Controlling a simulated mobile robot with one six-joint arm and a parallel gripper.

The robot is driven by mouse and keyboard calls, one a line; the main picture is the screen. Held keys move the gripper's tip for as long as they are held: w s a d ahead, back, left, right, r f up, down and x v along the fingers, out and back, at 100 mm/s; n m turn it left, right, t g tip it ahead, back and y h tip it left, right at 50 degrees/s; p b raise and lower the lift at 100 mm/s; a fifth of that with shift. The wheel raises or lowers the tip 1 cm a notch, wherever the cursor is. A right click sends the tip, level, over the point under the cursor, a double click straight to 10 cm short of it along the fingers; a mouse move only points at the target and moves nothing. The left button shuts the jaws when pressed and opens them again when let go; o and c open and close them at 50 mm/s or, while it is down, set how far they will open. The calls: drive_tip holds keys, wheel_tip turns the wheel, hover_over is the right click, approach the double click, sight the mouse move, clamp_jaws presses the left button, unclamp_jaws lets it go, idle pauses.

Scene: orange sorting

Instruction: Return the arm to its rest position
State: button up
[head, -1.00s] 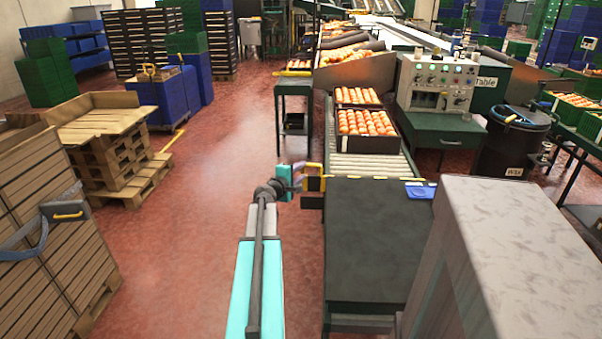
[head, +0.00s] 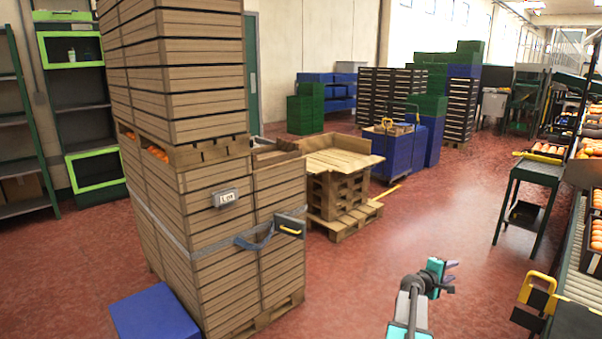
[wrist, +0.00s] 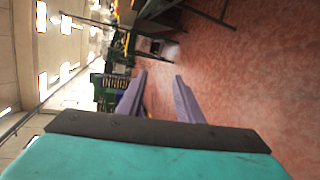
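My gripper (head: 449,277) shows at the lower right of the head view, held in the air over the red floor on my teal and grey arm. In the wrist view, the two purple-grey fingers (wrist: 158,92) stand apart with nothing between them. The gripper is open and empty. It is clear of the conveyor to its right and of the crate stack to its left.
A tall stack of wooden crates (head: 215,200) with a strap stands left, beside a blue box (head: 157,312). Pallets (head: 338,190) and blue bins (head: 390,150) stand behind. A green side table (head: 535,172) and the conveyor (head: 575,270) are right. Open red floor lies between.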

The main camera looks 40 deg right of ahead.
drive_tip(key=w+a+f+n+t+y+p, duration=0.1)
drive_tip(key=w+a+f+t, duration=0.1)
drive_tip(key=w+a+f, duration=0.55)
drive_tip(key=w+a+f+n+t+y+p, duration=0.15)
drive_tip(key=w+a+f, duration=0.25)
drive_tip(key=w+a, duration=0.65)
drive_tip(key=w+a+f+y+p, duration=0.1)
drive_tip(key=a+f, duration=0.3)
drive_tip(key=a, duration=0.4)
drive_tip(key=w+a+f+n+y, duration=0.15)
drive_tip(key=a+f, duration=0.25)
drive_tip(key=a, duration=0.4)
drive_tip(key=w+a+f+y+p, duration=0.1)
drive_tip(key=w+a+f, duration=0.1)
drive_tip(key=a+f, duration=0.35)
drive_tip(key=s+a+f+g+y+p, duration=0.1)
drive_tip(key=s+a+f, duration=0.25)
drive_tip(key=a, duration=0.45)
drive_tip(key=s+a+f+m+g+y, duration=0.15)
drive_tip(key=s+a, duration=0.25)
drive_tip(key=a, duration=0.5)
drive_tip(key=s+a+f+n+g+y+p, duration=0.1)
drive_tip(key=s+a+f+y, duration=0.2)
drive_tip(key=a, duration=0.5)
drive_tip(key=s+a+m+g+y, duration=0.3)
drive_tip(key=s+a+m+g, duration=0.2)
drive_tip(key=s+a, duration=0.9)
drive_tip(key=s, duration=0.5)
drive_tip(key=shift+a+f+y+p, duration=0.3)
drive_tip(key=shift+a+y+p, duration=0.05)
